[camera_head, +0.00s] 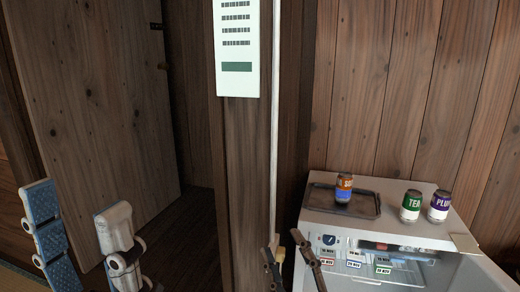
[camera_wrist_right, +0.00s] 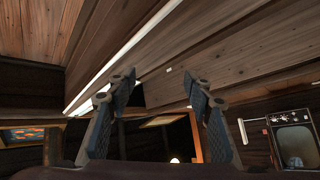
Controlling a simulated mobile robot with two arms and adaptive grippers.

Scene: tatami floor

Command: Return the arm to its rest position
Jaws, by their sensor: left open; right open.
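My left gripper (camera_head: 76,203) is at the lower left of the head view, with its two fingers spread and nothing between them. My right gripper (camera_head: 284,247) is at the bottom centre of the head view, just left of the white fridge (camera_head: 320,222). Its dark fingers are apart. The right wrist view shows the same right gripper (camera_wrist_right: 160,82) with both blue-padded fingers spread and empty, pointing toward the wooden boards overhead. Most of both arms lies outside the head view.
On the fridge top, a dark tray (camera_head: 325,200) holds an orange-and-blue can (camera_head: 344,188). A green TEA can (camera_head: 410,206) and a purple PLUM can (camera_head: 440,206) stand right of it. A wooden post (camera_head: 253,170) bears a paper list (camera_head: 237,50). A TV (camera_wrist_right: 295,143) shows in the wrist view.

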